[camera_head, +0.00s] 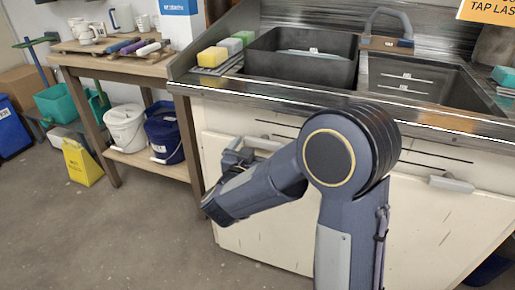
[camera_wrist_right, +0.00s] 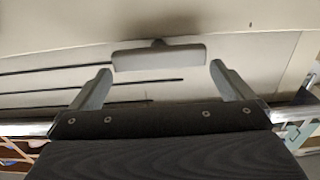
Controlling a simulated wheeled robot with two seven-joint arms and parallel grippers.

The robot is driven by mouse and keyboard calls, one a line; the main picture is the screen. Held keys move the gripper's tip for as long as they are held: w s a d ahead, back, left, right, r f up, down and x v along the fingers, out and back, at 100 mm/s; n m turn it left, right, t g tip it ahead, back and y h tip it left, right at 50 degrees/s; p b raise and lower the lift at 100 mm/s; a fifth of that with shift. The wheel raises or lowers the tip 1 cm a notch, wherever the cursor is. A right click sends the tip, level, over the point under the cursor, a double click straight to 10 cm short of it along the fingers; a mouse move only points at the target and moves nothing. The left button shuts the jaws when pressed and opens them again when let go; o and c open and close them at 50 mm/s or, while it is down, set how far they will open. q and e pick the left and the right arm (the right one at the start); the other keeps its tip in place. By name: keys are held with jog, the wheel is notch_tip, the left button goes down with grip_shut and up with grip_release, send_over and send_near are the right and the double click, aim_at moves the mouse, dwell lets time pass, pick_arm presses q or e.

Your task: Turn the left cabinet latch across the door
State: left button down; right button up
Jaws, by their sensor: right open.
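The left cabinet latch is a grey bar on the cream cabinet front, below the sink counter. In the wrist view the latch (camera_wrist_right: 160,54) lies nearly level across the picture on a short pivot. My right gripper (camera_wrist_right: 161,70) is open in front of it, one finger near each end of the bar. I see no clear contact. In the head view the right gripper (camera_head: 236,157) is at the left part of the cabinet front, partly hidden by my forearm; part of the latch (camera_head: 264,143) shows beside it. My left gripper is not in view.
A second grey latch (camera_head: 452,183) sits level on the right of the cabinet. The counter edge (camera_head: 440,123) juts above the doors. A wooden bench (camera_head: 120,65) stands at the left, with a white bucket (camera_head: 126,128) and a blue bucket (camera_head: 164,135) on its lower shelf.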

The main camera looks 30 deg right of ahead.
jog(key=shift+w+d, duration=0.3)
jog(key=shift+d, duration=0.15)
jog(key=shift+c, duration=0.3)
jog(key=c, duration=0.6)
jog(key=shift+o, duration=0.2)
